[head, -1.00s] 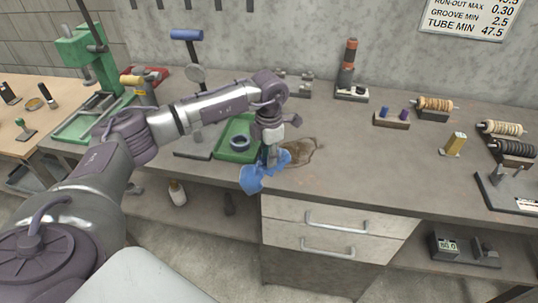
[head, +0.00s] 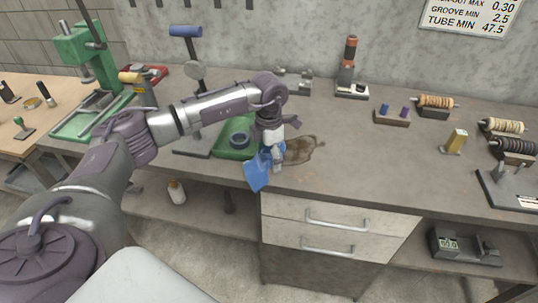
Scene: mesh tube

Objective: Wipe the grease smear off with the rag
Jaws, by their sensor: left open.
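The blue rag (head: 257,173) lies at the front edge of the grey bench and hangs partly over it. My left gripper (head: 276,165) points down at the rag's right side, its jaws open. The gripper hides part of the rag, and whether they touch is hard to tell. The brown grease smear (head: 303,149) is on the bench top just right of the gripper, and its left end is partly hidden by it. My right gripper is not in view.
A green tray (head: 233,152) with a dark ring sits just left and behind. A dark orange-banded stand (head: 349,72), a small block with blue and purple pegs (head: 392,115) and a yellow block (head: 456,141) stand farther right.

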